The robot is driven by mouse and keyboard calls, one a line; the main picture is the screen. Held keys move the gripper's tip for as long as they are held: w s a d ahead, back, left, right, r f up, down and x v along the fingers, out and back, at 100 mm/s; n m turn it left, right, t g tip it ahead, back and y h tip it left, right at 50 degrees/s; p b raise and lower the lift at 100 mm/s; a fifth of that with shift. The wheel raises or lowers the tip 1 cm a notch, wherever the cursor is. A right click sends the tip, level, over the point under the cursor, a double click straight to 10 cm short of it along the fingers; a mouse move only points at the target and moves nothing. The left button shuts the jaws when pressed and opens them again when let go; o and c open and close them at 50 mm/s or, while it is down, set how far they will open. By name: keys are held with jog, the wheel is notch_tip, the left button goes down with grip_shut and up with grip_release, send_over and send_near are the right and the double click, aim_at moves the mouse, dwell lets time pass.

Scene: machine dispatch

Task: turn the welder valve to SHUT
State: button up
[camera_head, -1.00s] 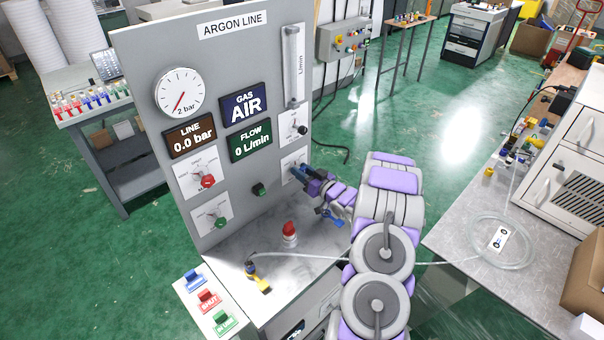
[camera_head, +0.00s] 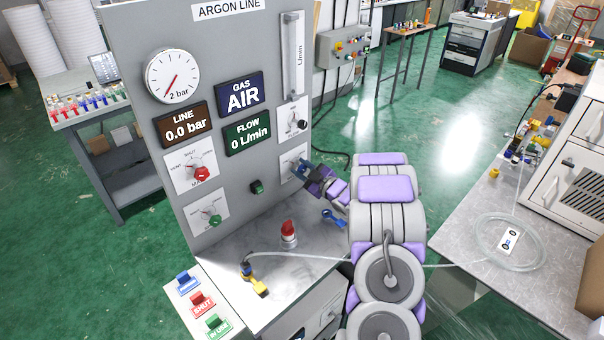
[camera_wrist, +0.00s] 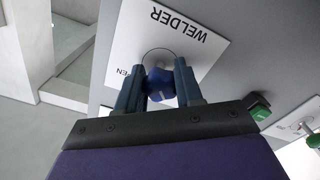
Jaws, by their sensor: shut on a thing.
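The welder valve is a blue knob (camera_wrist: 159,84) on a white plate (camera_wrist: 158,42) marked WELDER, seen upside down in the wrist view. My gripper (camera_wrist: 160,85) is shut on the knob, with one finger on each side of it. The letters "PEN" show at the plate's left; the rest of the markings is hidden, so I cannot tell the knob's setting. In the head view my gripper (camera_head: 306,171) is at the right-hand plate of the grey ARGON LINE panel (camera_head: 140,60) and hides the knob.
A red knob (camera_head: 201,173), a green knob (camera_head: 214,221), a black knob (camera_head: 302,124) and a green button (camera_head: 257,187) are on the panel. A red-capped item (camera_head: 289,234), a yellow tool (camera_head: 254,281) and blue, red and green tags (camera_head: 203,303) lie below. A bench (camera_head: 470,215) stands right.

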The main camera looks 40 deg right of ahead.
jog(key=shift+f, duration=0.25)
dwell(0.3)
jog(key=o, duration=0.8)
jog(key=shift+o, duration=1.2)
jog(key=shift+r, duration=0.15)
jog(key=s+d+p, duration=0.1)
jog(key=s+p, duration=0.1)
jog(key=s, duration=1.5)
jog(key=shift+s+d, duration=0.15)
jog(key=shift+d, duration=0.2)
